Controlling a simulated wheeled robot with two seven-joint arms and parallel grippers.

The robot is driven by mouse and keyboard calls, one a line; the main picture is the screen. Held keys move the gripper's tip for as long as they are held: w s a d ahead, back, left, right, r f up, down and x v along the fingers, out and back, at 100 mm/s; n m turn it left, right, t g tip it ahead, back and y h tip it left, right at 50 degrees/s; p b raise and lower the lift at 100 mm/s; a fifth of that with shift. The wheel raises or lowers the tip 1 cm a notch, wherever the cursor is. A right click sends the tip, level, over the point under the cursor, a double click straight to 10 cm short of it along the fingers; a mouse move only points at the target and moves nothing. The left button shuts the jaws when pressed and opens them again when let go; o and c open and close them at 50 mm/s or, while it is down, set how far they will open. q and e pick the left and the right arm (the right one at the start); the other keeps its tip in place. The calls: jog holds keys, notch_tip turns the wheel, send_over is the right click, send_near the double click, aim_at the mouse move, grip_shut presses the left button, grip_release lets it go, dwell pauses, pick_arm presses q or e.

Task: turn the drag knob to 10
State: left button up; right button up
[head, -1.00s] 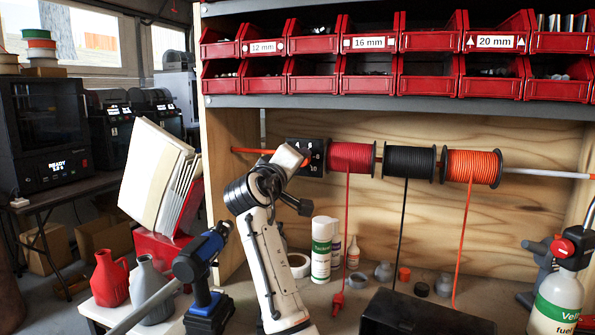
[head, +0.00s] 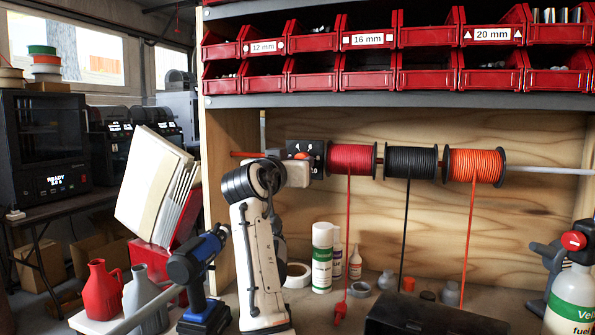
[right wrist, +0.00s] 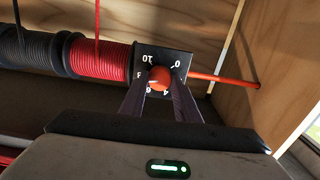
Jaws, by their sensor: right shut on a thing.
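The drag knob (right wrist: 159,78) is a round orange knob on a black dial plate (right wrist: 180,58) with white numbers; 0 and 10 show in the right wrist view. My right gripper (right wrist: 160,86) is shut on the knob, one dark finger on each side. A small white mark shows at the knob's left side, but I cannot tell exactly which number it points to. In the head view, the dial plate (head: 314,150) sits left of the red spool, with the knob (head: 302,156) partly behind my right gripper (head: 297,166). My left gripper is not in view.
Red (head: 351,158), black (head: 411,161) and orange (head: 474,167) spools hang on a rod beside the dial, their strands hanging down. Red bins (head: 368,75) sit above. Bottles (head: 322,258) and a blue-black drill (head: 200,278) stand below.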

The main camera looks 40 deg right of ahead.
jog(key=shift+f+m+b, duration=0.2)
jog(key=shift+m+b, duration=1.55)
jog(key=shift+m, duration=3.95)
jog(key=o, duration=1)
jog(key=shift+r, duration=0.15)
jog(key=shift+o, duration=0.2)
jog(key=b+v, duration=0.1)
jog(key=v, duration=0.9)
jog(key=shift+a, duration=0.15)
